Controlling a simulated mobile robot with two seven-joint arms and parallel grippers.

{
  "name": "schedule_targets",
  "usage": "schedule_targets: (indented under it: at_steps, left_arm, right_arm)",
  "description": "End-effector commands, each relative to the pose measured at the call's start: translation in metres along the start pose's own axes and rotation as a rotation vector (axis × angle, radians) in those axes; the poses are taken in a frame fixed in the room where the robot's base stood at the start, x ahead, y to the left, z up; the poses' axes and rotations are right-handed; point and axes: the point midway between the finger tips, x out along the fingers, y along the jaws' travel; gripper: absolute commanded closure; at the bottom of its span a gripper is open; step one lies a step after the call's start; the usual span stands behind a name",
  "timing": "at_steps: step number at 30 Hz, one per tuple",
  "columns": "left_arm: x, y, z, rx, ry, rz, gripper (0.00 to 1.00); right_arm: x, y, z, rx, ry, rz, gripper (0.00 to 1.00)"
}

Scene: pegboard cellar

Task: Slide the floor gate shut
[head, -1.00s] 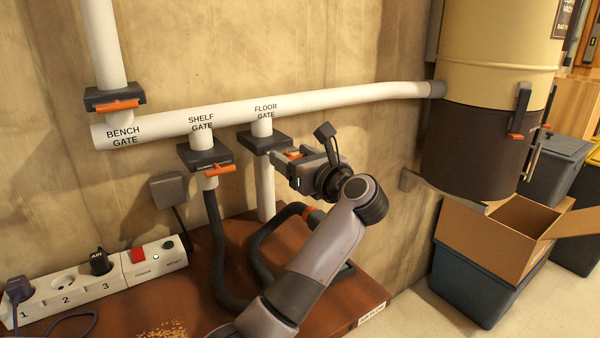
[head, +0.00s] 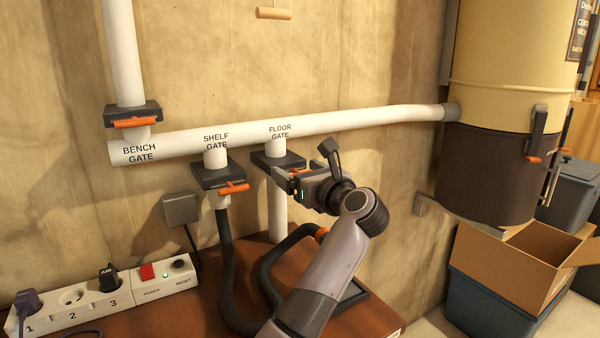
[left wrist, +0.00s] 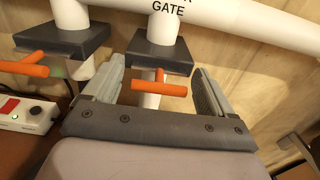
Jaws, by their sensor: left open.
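The floor gate is a dark block (head: 275,160) on a short white pipe below the FLOOR GATE label. In the head view its orange handle is mostly hidden by my left gripper (head: 287,177). In the left wrist view the block (left wrist: 152,56) and the orange T-shaped handle (left wrist: 160,89) show clearly. The handle sticks out toward me from the block. My left gripper (left wrist: 159,69) is open, one finger on each side of the handle, with gaps showing on both sides. My right gripper is not in view.
The shelf gate (head: 217,177) with its orange handle hangs close on the left; the bench gate (head: 132,115) is farther left. A black hose (head: 226,270) and power strip (head: 95,302) lie below. A large canister (head: 490,150) stands at right, above an open cardboard box (head: 522,262).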

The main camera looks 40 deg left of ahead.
Motion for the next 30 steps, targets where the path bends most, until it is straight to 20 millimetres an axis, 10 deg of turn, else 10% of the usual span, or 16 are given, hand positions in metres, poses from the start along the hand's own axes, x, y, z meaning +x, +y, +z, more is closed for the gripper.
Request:
schedule_targets:
  at_steps: [15, 30]
  left_arm:
    - [-0.065, 0.0, -0.001, -0.001, 0.0, -0.001, 0.15]
    - [-0.07, 0.0, 0.0, 0.001, -0.001, 0.001, 0.15]
  right_arm:
    - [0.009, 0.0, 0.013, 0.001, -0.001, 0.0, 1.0]
    - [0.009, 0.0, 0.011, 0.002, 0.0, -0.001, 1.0]
